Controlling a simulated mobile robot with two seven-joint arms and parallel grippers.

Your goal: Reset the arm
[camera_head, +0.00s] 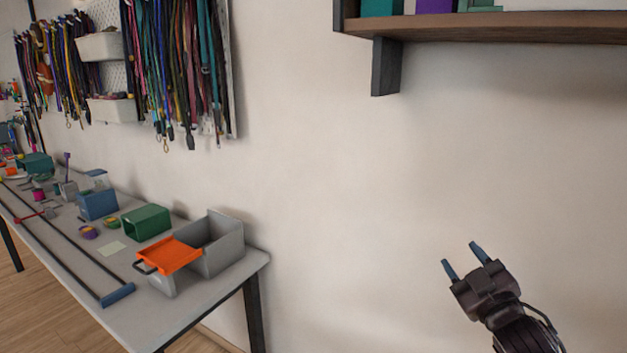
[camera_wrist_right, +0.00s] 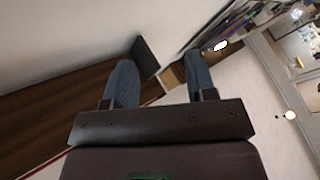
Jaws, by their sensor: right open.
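My right gripper (camera_head: 462,258) is raised in front of the bare wall at the lower right of the head view. Its two blue-grey fingers are apart and nothing is between them. In the right wrist view the fingers of the same gripper (camera_wrist_right: 160,85) are also spread and empty. A dark brown shelf board (camera_wrist_right: 60,105) with a dark bracket shows behind them. My left gripper is not in view.
A grey worktable (camera_head: 205,290) stands at the left with a grey bin (camera_head: 225,245), an orange tray (camera_head: 172,256), a green box (camera_head: 146,222) and a blue box (camera_head: 97,204). Cords (camera_head: 170,60) hang above. A wooden shelf (camera_head: 500,28) juts out at upper right. The wall between is clear.

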